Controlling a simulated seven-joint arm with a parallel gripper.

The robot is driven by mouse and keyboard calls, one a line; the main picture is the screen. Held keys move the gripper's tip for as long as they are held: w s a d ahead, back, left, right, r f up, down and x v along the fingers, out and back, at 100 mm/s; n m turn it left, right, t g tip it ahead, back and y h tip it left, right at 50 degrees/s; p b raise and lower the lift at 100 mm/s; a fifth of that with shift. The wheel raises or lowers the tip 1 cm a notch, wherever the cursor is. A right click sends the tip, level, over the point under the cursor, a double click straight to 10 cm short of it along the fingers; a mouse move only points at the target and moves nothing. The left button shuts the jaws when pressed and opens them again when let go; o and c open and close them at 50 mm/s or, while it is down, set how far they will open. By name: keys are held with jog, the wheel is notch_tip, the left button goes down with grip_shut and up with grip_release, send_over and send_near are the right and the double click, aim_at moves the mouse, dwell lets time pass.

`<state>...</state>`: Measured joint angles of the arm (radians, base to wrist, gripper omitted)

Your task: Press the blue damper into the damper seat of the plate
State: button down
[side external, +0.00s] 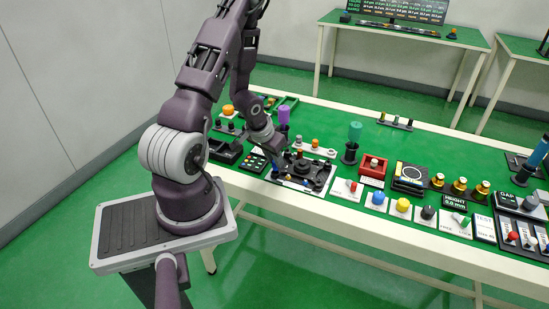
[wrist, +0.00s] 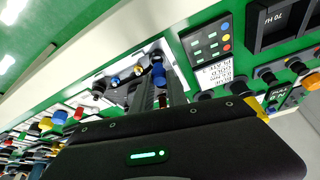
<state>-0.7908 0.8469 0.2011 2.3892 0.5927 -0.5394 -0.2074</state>
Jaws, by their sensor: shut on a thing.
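The blue damper (wrist: 158,75) is between my fingertips in the wrist view. It is small, and its lower end cannot be made out. My gripper (wrist: 159,84) is shut on it, over the near-left end of the plate's board. The plate (side external: 307,172) is a dark fixture with round black parts, lying on a white board on the green bench. In the side view my gripper (side external: 273,168) is low at the plate's left edge. The damper seat cannot be told apart, and whether the damper touches the plate is unclear.
A button pad (side external: 254,161) lies just left of the plate. A purple cylinder (side external: 284,116) and a green-topped post (side external: 353,139) stand behind it. A board with a red knob (side external: 351,186) is to its right. The bench is crowded along its front edge, with bare green surface behind.

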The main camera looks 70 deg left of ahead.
jog(key=shift+f, duration=0.85)
jog(key=c, duration=1.2)
grip_release()
jog(key=shift+c, duration=0.2)
jog(key=shift+r, duration=0.1)
jog(key=v, duration=0.7)
